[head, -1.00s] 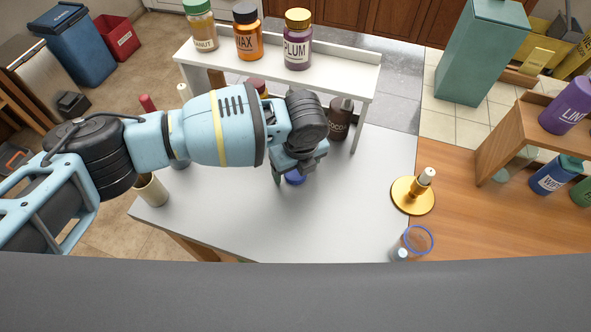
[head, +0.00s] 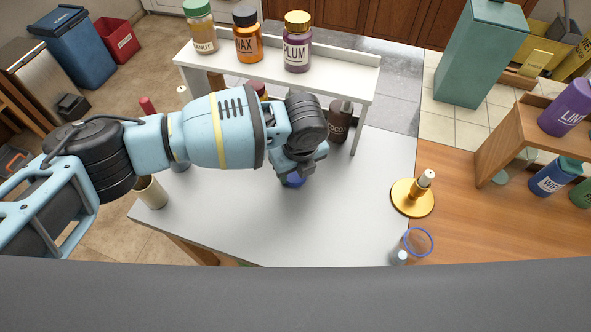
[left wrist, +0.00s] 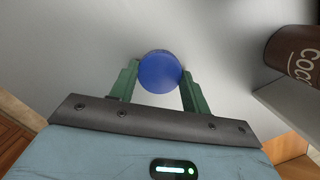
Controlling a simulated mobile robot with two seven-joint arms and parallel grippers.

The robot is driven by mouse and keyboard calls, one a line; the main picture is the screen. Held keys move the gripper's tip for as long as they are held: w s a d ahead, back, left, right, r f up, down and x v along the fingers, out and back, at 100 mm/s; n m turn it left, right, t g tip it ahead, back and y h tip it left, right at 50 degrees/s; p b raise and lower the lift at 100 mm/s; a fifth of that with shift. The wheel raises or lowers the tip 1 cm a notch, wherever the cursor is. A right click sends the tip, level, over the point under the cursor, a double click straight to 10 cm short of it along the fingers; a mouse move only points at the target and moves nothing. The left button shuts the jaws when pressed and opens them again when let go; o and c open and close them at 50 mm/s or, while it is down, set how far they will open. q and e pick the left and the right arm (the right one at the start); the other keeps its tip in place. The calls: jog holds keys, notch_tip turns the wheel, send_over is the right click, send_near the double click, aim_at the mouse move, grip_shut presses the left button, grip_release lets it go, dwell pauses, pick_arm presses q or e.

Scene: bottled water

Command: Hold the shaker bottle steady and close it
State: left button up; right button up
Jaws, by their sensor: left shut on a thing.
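A clear cup with a blue rim (head: 417,243), which looks like the shaker bottle, stands open near the front right edge of the white table (head: 350,215). Something pale shows low in it. A round blue lid-like piece (head: 293,180) is under my left gripper (head: 298,172), partly hidden by it in the head view. In the left wrist view the blue piece (left wrist: 160,72) sits between the two green fingers of my left gripper (left wrist: 160,76), which touch its sides. What lies beneath the blue piece is hidden. My right gripper is in neither view.
A gold stand (head: 413,197) is behind the cup. A white shelf (head: 340,72) with labelled jars runs along the back, with a brown jar (head: 339,122) below it. A cream cup (head: 151,192) is at left. The middle front of the table is clear.

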aim_at(293, 175)
pick_arm(q)
jog(key=shift+r, duration=0.45)
jog(key=r, duration=0.2)
jog(key=shift+s+a+r, duration=0.1)
jog(key=shift+s+r, duration=0.25)
jog(key=shift+s, duration=0.05)
jog(key=s+a, duration=0.1)
jog(key=s, duration=0.3)
jog(key=s+a+p, duration=0.1)
jog(key=s, duration=0.4)
jog(key=s+a+r, duration=0.1)
jog(key=s, duration=0.4)
jog(key=shift+a+r+p, duration=0.1)
jog(key=shift+a+p, duration=0.15)
jog(key=shift+p, duration=0.05)
jog(key=shift+s+a, duration=0.1)
jog(key=shift+s, duration=0.3)
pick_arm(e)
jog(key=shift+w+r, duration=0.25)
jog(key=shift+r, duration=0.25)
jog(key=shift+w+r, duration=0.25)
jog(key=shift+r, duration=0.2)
